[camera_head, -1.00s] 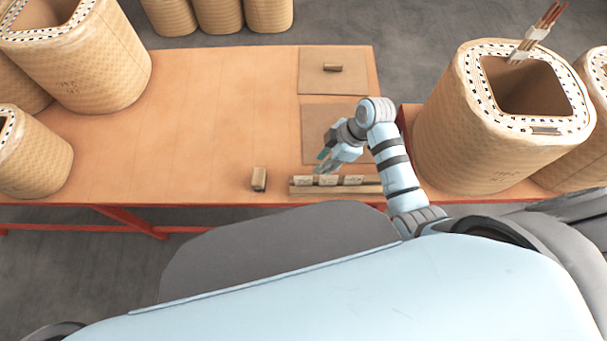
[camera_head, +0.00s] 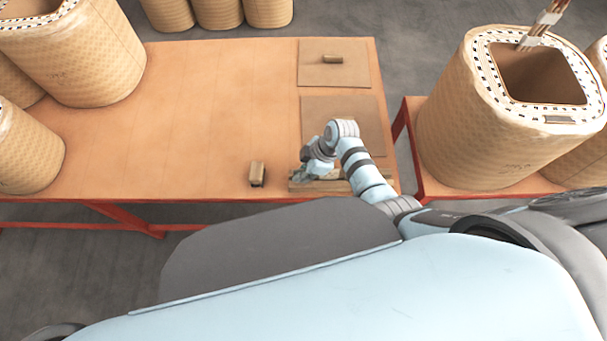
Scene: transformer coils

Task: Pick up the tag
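Small tan tags stand in a low wooden rack (camera_head: 335,187) at the table's front edge. My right gripper (camera_head: 301,173) is low over the rack's left end and covers most of the tags there. Its fingertips are small and partly merged with the rack, so I cannot tell whether they touch or hold a tag. Another small tan block (camera_head: 257,174) stands alone just left of the rack. My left gripper is not in view.
The orange table (camera_head: 190,110) is clear across its middle. A nearer brown mat (camera_head: 365,110) lies behind my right arm. Large wrapped coils stand at the left (camera_head: 85,60) and on a separate stand at the right (camera_head: 455,120).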

